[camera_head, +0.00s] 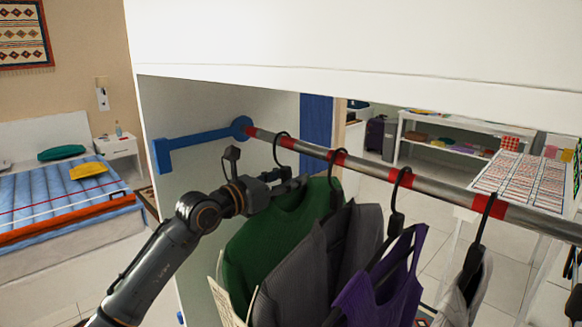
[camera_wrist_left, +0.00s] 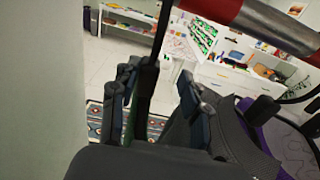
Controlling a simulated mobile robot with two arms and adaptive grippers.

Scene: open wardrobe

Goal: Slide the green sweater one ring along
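The green sweater (camera_head: 268,238) hangs at the left end of the clothes on a dark hanger. Its hook (camera_head: 276,150) sits on the rail (camera_head: 315,151) at a red ring. My left gripper (camera_head: 296,187) is at the hanger's neck, just under the rail, and hides part of it. In the left wrist view, the two fingers of my left gripper (camera_wrist_left: 158,104) stand apart on either side of the black hanger neck (camera_wrist_left: 147,82), with gaps visible. A red ring (camera_wrist_left: 213,8) on the rail shows above. My right gripper is not in view.
A grey garment (camera_head: 362,240), a purple one (camera_head: 385,290) and a pale one (camera_head: 462,303) hang to the right, each hook near a red ring. The blue rail bracket (camera_head: 200,140) and white wardrobe side wall (camera_head: 178,100) stand at the left.

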